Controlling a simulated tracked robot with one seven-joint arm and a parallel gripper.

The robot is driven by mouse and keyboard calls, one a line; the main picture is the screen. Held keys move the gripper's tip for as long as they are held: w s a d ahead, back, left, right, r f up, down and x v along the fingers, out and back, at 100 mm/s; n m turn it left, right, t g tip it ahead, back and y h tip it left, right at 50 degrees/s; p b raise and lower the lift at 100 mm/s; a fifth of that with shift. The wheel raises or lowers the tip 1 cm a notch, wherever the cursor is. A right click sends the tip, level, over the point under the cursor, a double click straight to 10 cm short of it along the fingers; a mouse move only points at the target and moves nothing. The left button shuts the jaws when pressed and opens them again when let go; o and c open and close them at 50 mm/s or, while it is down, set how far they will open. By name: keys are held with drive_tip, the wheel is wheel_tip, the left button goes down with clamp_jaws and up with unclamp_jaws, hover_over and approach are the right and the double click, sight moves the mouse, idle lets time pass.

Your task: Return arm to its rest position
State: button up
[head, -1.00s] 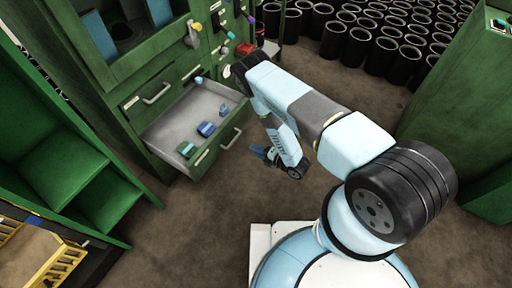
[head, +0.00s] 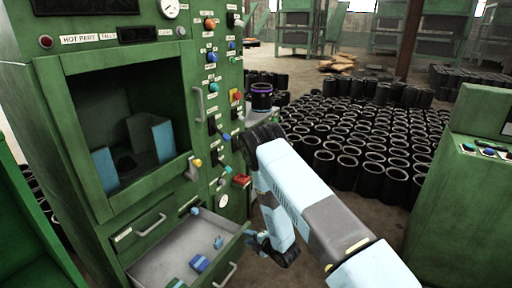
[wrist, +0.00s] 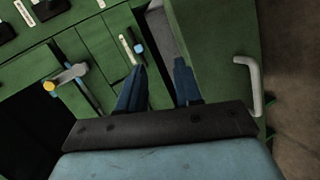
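My arm (head: 305,205) reaches forward from the lower right in the head view, bent down beside the green machine. My gripper (head: 255,242) hangs low at the right of the open drawer, small and partly hard to make out. In the wrist view my gripper (wrist: 160,82) shows two blue fingers apart with nothing between them. Past the fingers are the green drawer front and a narrow strip of grey drawer interior (wrist: 163,30). I cannot tell whether the fingers touch the drawer.
The open drawer (head: 165,262) holds several small blue and green pieces. Its handle (wrist: 254,85) is right of the fingers in the wrist view. A dark sleeve with a purple band (head: 261,97) stands beside the machine. Many black sleeves (head: 348,162) cover the floor behind the arm.

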drive_tip(key=w+d+r+m+t+h, duration=0.1)
drive_tip(key=w+d+r+m+h, duration=0.2)
drive_tip(key=r, duration=0.7)
drive_tip(key=w+d+r+m+h, duration=0.1)
drive_tip(key=w+d+r+m, duration=0.2)
drive_tip(key=w+r, duration=0.5)
drive_tip(key=s+d+r+m+h, duration=0.1)
drive_tip(key=s+d+r+m, duration=0.15)
drive_tip(key=r, duration=0.45)
drive_tip(key=s+d+r+m+h, duration=0.1)
drive_tip(key=s+d+r+m, duration=0.1)
drive_tip(key=d+r, duration=0.35)
drive_tip(key=s+d+r+m+h, duration=0.1)
drive_tip(key=s+r+m, duration=0.1)
drive_tip(key=r, duration=0.6)
drive_tip(key=s+d+r+m+g+h, duration=0.1)
drive_tip(key=s+d+r+m, duration=0.3)
drive_tip(key=s+r, duration=0.4)
drive_tip(key=s+d+r+m+g+h, duration=0.1)
drive_tip(key=s+d+r+m+g, duration=0.2)
drive_tip(key=s+r, duration=0.45)
drive_tip(key=s+d+r+m, duration=0.2)
drive_tip(key=s+m, duration=0.1)
drive_tip(key=s, duration=0.8)
drive_tip(key=s+d+r+m+g, duration=0.1)
drive_tip(key=s+d+r+m, duration=0.1)
drive_tip(key=s, duration=0.9)
drive_tip(key=shift+s+r+m+h, duration=0.2)
drive_tip(key=shift+m+h, duration=0.1)
drive_tip(key=shift+m, duration=0.15)
